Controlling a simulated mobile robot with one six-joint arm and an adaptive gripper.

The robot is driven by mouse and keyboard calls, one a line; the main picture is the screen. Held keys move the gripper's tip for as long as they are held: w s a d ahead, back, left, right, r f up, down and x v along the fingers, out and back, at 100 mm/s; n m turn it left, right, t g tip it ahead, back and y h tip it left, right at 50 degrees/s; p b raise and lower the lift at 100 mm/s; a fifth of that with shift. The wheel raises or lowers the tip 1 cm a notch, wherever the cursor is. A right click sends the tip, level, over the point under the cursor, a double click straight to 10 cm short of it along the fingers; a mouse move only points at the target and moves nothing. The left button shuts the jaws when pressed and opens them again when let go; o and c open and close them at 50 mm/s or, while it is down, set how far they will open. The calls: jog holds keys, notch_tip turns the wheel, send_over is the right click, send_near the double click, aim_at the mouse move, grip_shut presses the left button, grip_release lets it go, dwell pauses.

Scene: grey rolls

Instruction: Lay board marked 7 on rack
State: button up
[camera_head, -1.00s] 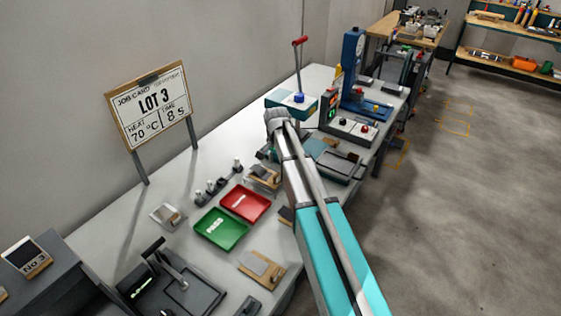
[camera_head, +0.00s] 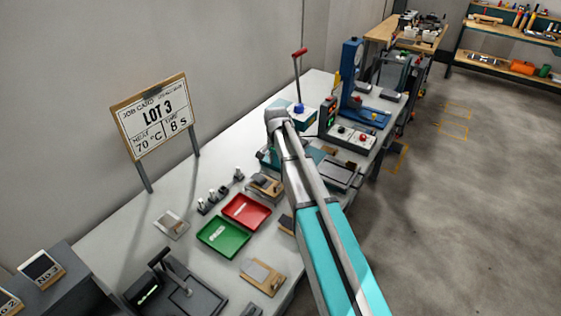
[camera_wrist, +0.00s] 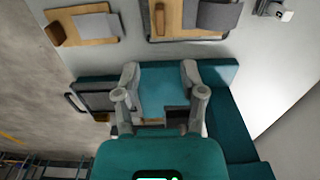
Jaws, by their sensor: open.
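My gripper (camera_wrist: 160,97) is open above a teal fixture (camera_wrist: 222,76) in the wrist view. No board is clearly held between its fingers. In the head view the arm hides most of the gripper. A wooden board with a grey sheet (camera_wrist: 87,27) and another (camera_wrist: 190,18) lie at the top of the wrist view. In the head view similar boards lie at the front of the bench (camera_head: 263,277) and beside the red tray (camera_head: 265,186). I cannot read a 7 on any board, and I cannot tell which thing is the rack.
A red tray (camera_head: 246,211) and a green tray (camera_head: 223,237) lie on the bench. A job card (camera_head: 151,117) stands behind them. A blue press (camera_head: 352,85) and a red-handled device (camera_head: 299,85) stand at the far end. The floor to the right is clear.

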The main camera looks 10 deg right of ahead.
jog(key=shift+s, duration=0.1)
dwell(0.3)
jog(key=s+d+n, duration=0.1)
jog(key=s+n, duration=0.8)
jog(key=s, duration=1.5)
jog(key=shift+d, duration=0.15)
